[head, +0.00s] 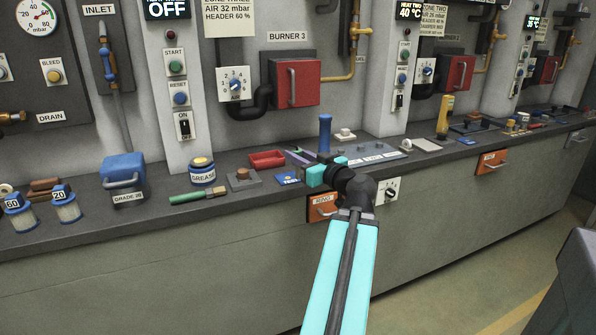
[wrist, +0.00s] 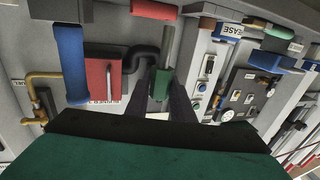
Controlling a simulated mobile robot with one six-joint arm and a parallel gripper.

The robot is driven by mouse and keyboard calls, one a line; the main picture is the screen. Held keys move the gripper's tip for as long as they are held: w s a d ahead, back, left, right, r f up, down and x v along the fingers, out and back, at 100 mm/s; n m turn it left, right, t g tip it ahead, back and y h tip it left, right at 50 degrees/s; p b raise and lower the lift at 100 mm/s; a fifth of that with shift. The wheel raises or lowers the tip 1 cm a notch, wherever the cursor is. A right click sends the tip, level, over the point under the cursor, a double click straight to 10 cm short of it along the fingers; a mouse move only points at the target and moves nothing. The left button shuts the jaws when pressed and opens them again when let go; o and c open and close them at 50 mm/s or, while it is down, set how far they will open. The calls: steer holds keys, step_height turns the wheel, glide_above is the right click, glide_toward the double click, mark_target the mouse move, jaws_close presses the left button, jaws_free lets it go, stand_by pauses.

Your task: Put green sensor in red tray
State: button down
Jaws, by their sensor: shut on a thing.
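The red tray (head: 267,159) sits on the bench against the back wall, left of my gripper. It also shows at the top of the wrist view (wrist: 153,10). My gripper (head: 296,157) is above the bench, just right of the tray, with its dark fingers reaching towards the wall. In the wrist view, my fingers (wrist: 160,90) are shut on a small green block, the green sensor (wrist: 161,83). In the head view the sensor is small and partly hidden by the fingers. It is apart from the tray.
A blue upright handle (head: 325,133) stands close behind my gripper. A blue card (head: 288,178), a grey pad with a brown block (head: 241,178) and a grease tin (head: 203,172) lie nearby. A green-handled tool (head: 192,197) lies along the front edge.

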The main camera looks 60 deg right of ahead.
steer(key=shift+w+d+r+p, duration=0.15)
steer(key=shift+w+r+p, duration=0.1)
steer(key=shift+p, duration=0.65)
steer(key=p, duration=0.3)
steer(key=shift+w+d, duration=0.2)
steer(key=shift+w, duration=0.1)
steer(key=p, duration=0.3)
steer(key=w+p, duration=0.1)
steer(key=p, duration=0.3)
steer(key=shift+w+d+f, duration=0.15)
steer(key=shift+d+f, duration=0.05)
steer(key=shift+d, duration=0.1)
steer(key=d+f+p+x, duration=0.1)
steer(key=p+x, duration=0.2)
steer(key=x, duration=1)
steer(key=shift+d+f, duration=0.25)
steer(key=shift+d, duration=0.05)
steer(key=shift+f+p, duration=0.8)
steer(key=shift+f, duration=0.9)
steer(key=shift+f+b, duration=0.2)
steer(key=shift+b, duration=0.2)
